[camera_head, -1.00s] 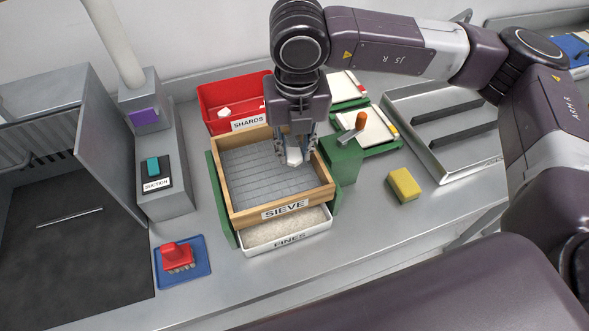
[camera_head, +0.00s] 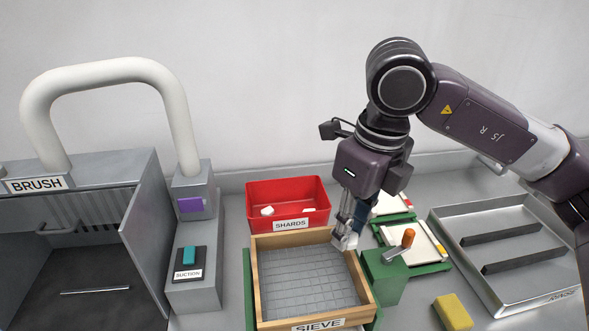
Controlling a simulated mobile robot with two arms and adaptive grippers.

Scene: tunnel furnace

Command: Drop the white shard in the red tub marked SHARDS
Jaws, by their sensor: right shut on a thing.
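The red tub marked SHARDS (camera_head: 260,194) stands behind the wooden sieve (camera_head: 262,285). White pieces (camera_head: 267,211) lie inside it. My right gripper (camera_head: 345,240) is above the sieve's back right corner, to the right of the tub and nearer than it. It is shut on a white shard (camera_head: 350,241), which shows only partly between the fingertips. My left gripper is not in view.
A green block with an orange-knobbed lever (camera_head: 383,277) stands right of the sieve. A yellow sponge (camera_head: 453,312), green-edged trays (camera_head: 420,247) and a metal tray (camera_head: 480,219) are further right. The suction box (camera_head: 194,285) stands left of the sieve.

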